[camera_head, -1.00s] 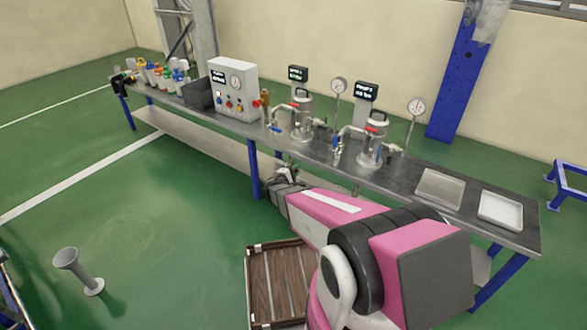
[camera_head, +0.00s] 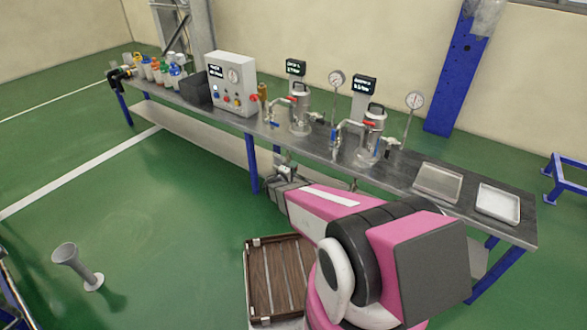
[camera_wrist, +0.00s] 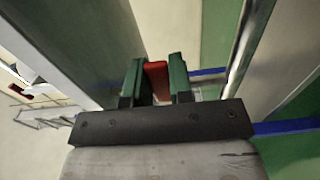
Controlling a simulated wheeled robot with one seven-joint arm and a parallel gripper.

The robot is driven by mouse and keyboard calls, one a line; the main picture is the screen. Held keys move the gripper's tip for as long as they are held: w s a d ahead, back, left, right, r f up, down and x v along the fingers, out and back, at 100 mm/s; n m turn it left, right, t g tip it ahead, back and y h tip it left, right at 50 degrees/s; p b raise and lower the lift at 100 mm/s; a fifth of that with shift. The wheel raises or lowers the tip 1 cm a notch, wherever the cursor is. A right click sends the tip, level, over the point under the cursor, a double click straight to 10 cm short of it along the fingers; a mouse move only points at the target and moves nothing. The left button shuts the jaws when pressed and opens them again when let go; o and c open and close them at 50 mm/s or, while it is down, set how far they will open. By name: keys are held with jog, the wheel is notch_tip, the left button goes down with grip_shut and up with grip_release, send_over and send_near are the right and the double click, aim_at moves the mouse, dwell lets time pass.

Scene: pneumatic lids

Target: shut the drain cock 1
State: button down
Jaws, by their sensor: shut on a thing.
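In the wrist view my gripper (camera_wrist: 157,78) has its two green fingers closed on a red handle (camera_wrist: 156,70), which fits the lever of drain cock 1. The rest of the cock is hidden. In the head view my gripper (camera_head: 284,172) is at the front edge of the long bench, just below its top. The red handle cannot be made out there. Above and behind it on the bench stands a steel vessel (camera_head: 300,115) with pipes and small valves. A second similar vessel (camera_head: 372,135) stands to its right.
The long bench (camera_head: 405,187) carries a control box (camera_head: 232,85), bottles (camera_head: 160,70) and two shallow trays (camera_head: 438,182) (camera_head: 498,203). A blue bench leg (camera_head: 252,165) is left of my gripper. A wooden crate (camera_head: 275,275) lies on the floor. Open floor is at left.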

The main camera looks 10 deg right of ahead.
jog(key=c, duration=1)
grip_release()
jog(key=v, duration=1.1)
jog(key=s+d+r+m+g+y, duration=0.2)
jog(key=s+d+r+m+g, duration=0.45)
jog(key=s+d+g, duration=0.3)
jog(key=s+a+r+m+g+y, duration=0.2)
jog(key=s+a+r+g+y, duration=0.1)
jog(key=s+r+y, duration=0.5)
notch_tip(320, 180, up, 3)
jog(key=y, duration=0.2)
jog(key=shift+s+f+y, duration=0.15)
jog(key=shift+f+y, duration=0.05)
jog(key=shift+y, duration=0.2)
